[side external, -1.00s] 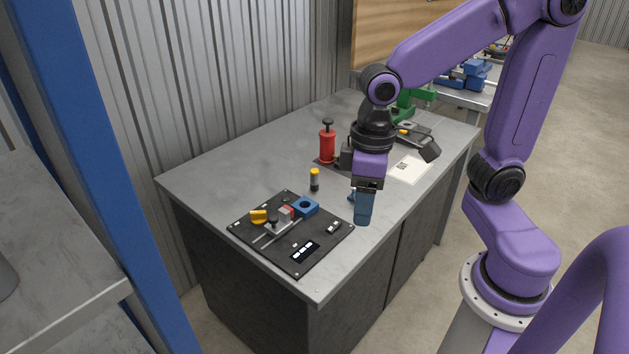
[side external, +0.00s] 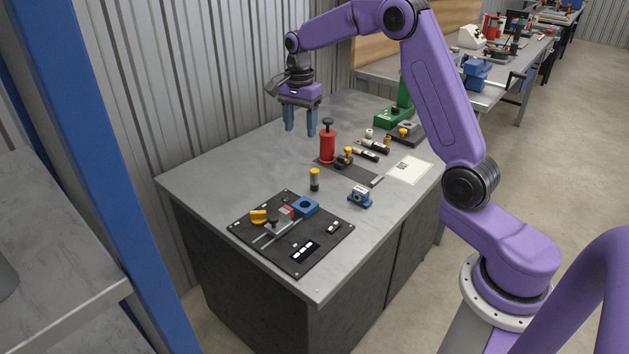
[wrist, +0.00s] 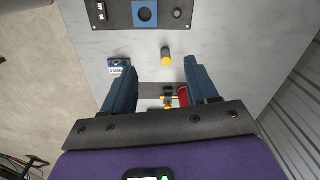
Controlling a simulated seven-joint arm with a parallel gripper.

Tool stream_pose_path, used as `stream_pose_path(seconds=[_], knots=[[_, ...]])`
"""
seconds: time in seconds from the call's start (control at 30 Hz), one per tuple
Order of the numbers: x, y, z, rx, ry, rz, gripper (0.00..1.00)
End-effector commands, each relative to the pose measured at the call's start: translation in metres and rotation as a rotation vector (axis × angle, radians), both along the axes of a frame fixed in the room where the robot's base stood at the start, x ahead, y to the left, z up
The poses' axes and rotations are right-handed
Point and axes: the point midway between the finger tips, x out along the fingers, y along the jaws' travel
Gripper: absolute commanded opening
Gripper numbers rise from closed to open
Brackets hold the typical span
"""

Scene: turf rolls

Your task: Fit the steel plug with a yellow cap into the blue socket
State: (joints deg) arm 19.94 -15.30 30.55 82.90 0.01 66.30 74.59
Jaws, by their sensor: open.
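The steel plug with a yellow cap (side external: 315,180) stands upright on the grey table, just behind the black panel. It also shows in the wrist view (wrist: 166,57), ahead of the fingers and apart from them. The blue socket (side external: 306,206) is a square block with a dark round hole, mounted on the panel; it shows at the top of the wrist view (wrist: 145,14). My gripper (side external: 299,134) is open and empty, raised above the back left of the table, with its blue fingers pointing down.
The black panel (side external: 265,238) also carries a yellow knob, a slider and a small display. A red pump-like cylinder (side external: 327,146) stands between the gripper and the right-hand tools. A small blue device (side external: 360,197) sits right of the plug. The left of the table is clear.

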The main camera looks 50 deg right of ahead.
Motion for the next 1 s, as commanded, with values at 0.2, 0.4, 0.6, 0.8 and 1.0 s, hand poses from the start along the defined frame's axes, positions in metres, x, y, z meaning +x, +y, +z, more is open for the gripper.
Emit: stream_pose_path(seconds=[0.2, 0.4, 0.6, 0.8, 1.0], knots=[[0.017, -0.058, -0.012, 0.001, 0.004, -0.299, 0.58], [0.02, -0.075, -0.02, 0.001, 0.006, -0.386, 0.58], [0.018, -0.075, -0.051, 0.002, 0.01, -0.387, 0.58], [0.018, -0.074, -0.089, 0.001, 0.009, -0.385, 0.58], [0.018, -0.075, -0.122, 0.001, 0.008, -0.385, 0.58]])
